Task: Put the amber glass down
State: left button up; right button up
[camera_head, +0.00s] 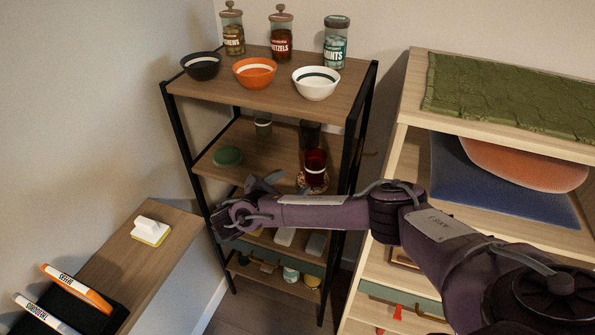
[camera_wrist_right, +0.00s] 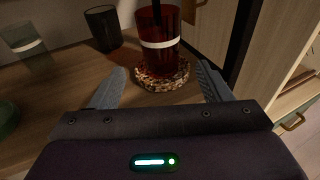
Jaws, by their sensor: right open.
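The amber glass (camera_head: 316,163), deep red with a white band, stands upright on a round woven coaster (camera_head: 313,185) on the middle shelf. In the right wrist view the glass (camera_wrist_right: 158,28) is on the coaster (camera_wrist_right: 164,76), just ahead of my fingers. My right gripper (camera_head: 281,184) is at the shelf's front, left of and nearer than the glass. In the right wrist view my right gripper (camera_wrist_right: 162,72) is open, its fingers apart with nothing held between them. My left gripper is not in view.
A dark cup (camera_wrist_right: 102,28) and a clear glass with a pale band (camera_wrist_right: 27,45) stand left of the amber glass. A green bowl (camera_head: 227,156) is at the shelf's left. Black posts (camera_head: 350,155) frame the shelf. Bowls and jars stand on the top shelf (camera_head: 225,87).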

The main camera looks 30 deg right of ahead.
jog(key=shift+s+a, duration=0.1)
jog(key=shift+a, duration=0.35)
